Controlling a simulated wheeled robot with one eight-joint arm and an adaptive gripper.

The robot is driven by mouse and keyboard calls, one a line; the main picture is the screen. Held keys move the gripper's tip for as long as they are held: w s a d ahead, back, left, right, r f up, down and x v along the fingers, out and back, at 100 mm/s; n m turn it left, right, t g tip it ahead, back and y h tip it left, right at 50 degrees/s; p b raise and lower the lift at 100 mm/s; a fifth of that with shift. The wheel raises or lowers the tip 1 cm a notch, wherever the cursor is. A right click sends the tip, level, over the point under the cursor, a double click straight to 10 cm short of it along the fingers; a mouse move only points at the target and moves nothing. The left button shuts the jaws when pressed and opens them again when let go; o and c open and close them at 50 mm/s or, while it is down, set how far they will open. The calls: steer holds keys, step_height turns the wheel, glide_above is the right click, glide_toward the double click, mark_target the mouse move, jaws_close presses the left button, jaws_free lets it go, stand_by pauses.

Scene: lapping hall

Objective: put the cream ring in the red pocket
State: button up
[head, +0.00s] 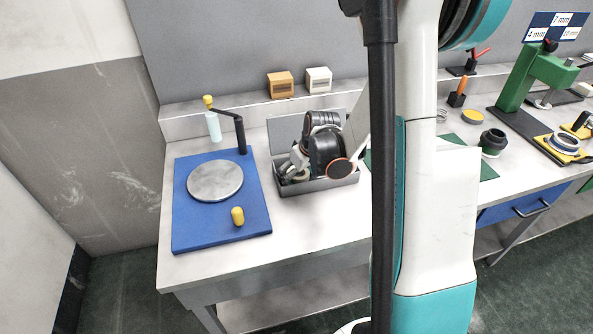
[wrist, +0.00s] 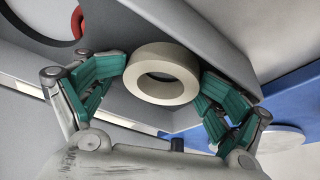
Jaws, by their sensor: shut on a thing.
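My gripper (wrist: 164,82) is shut on the cream ring (wrist: 163,75), with a teal finger pad against each side. In the head view my gripper (head: 297,170) is low at the grey tray (head: 322,186), and the ring shows only as a small pale piece there. A red rim (wrist: 79,22) around a round opening is at the upper left of the wrist view, apart from the ring. I cannot tell whether the ring touches the tray floor. My arm hides part of the tray in the head view.
A blue board (head: 190,236) with a grey disc (head: 215,181), a yellow peg (head: 237,216) and a dark post (head: 241,135) lies left of the tray. Orange (head: 280,84) and white (head: 319,80) boxes stand on the back ledge. A green stand (head: 530,78) is at the right.

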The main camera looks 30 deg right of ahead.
steer(key=shift+r, duration=0.15)
steer(key=shift+r+p, duration=0.45)
steer(key=shift+p, duration=0.2)
steer(key=p+v, duration=0.4)
steer(key=v, duration=0.8)
steer(key=shift+p, duration=0.4)
steer(key=shift+r, duration=0.15)
